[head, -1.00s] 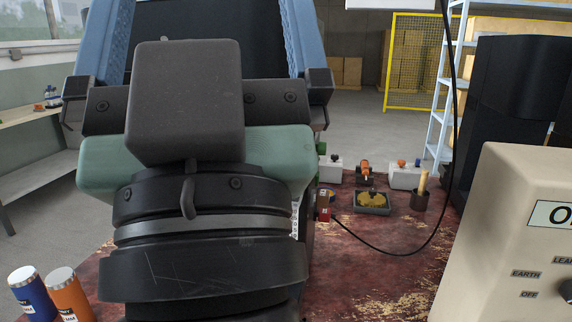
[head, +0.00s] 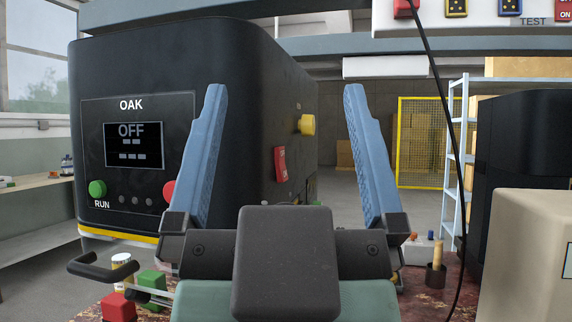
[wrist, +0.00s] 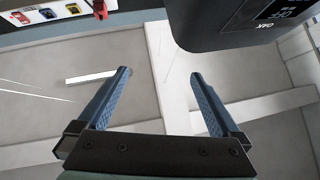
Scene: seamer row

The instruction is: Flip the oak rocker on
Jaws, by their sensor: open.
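The oak machine (head: 262,60) is a large black cabinet at the left in the head view, with "OAK" over a display reading OFF. Its red rocker (head: 280,164) is on the right side face, below and left of a yellow knob (head: 307,125). The rocker's small lettering is too fine to read surely. My gripper (head: 284,92) is open and empty, its blue fingers pointing up. The rocker shows between the fingers, apart from them. In the wrist view my gripper (wrist: 160,73) is open below a corner of the oak machine (wrist: 215,30); the rocker is not seen there.
The oak front has a green RUN button (head: 97,188) and a red button (head: 169,190). A panel of coloured switches (head: 480,12) hangs overhead with a dangling black cable (head: 440,100). A beige box (head: 525,250) stands at the right. Red and green blocks (head: 118,306) lie at lower left.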

